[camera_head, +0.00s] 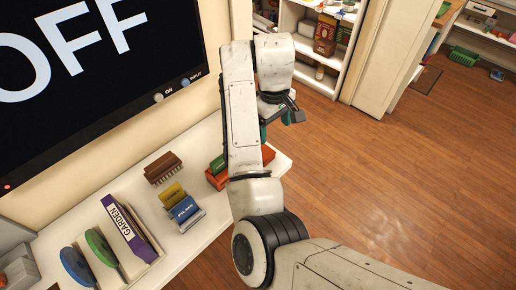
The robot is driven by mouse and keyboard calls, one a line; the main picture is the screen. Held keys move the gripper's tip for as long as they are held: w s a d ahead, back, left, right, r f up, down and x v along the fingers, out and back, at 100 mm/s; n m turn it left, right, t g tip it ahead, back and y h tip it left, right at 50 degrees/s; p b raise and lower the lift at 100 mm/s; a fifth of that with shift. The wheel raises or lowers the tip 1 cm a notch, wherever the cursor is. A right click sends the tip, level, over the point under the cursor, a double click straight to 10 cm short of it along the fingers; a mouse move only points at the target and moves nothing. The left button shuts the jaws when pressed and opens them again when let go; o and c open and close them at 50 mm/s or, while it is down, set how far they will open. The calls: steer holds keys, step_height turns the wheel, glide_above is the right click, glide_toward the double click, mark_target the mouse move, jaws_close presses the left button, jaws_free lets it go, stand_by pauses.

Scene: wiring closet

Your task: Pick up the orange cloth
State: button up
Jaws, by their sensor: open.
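My gripper (290,113) hangs at the end of my raised arm, a little right of the picture's middle. Its dark fingers are small in view and open, and I see nothing held between them. An orange-red item (217,180) lies at the right end of the white counter, beside a green item. My arm hides its middle, and more orange-red shows on the arm's other side. I cannot tell whether this is the orange cloth. My gripper is above and to the right of it, apart from it. No other orange cloth is clear in view.
On the white counter (150,195) stand a brown comb-like block (163,168), blue and yellow items (183,209), a purple book marked GARDEN (125,228) and upright discs (100,247). A large screen (70,75) hangs behind. Shelves (315,45) stand at the back. The wooden floor (410,180) at right is clear.

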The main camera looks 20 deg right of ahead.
steer(key=shift+n+y, duration=0.4)
steer(key=shift+n, duration=0.1)
steer(key=a, duration=0.1)
steer(key=w+a+f, duration=0.1)
steer(key=a+f, duration=0.1)
steer(key=a, duration=0.1)
steer(key=shift+w+f, duration=0.15)
steer(key=shift+w, duration=0.1)
steer(key=shift+d+f+p, duration=0.15)
steer(key=shift+f+p, duration=0.15)
steer(key=shift+f, duration=2.7)
steer(key=c, duration=1.1)
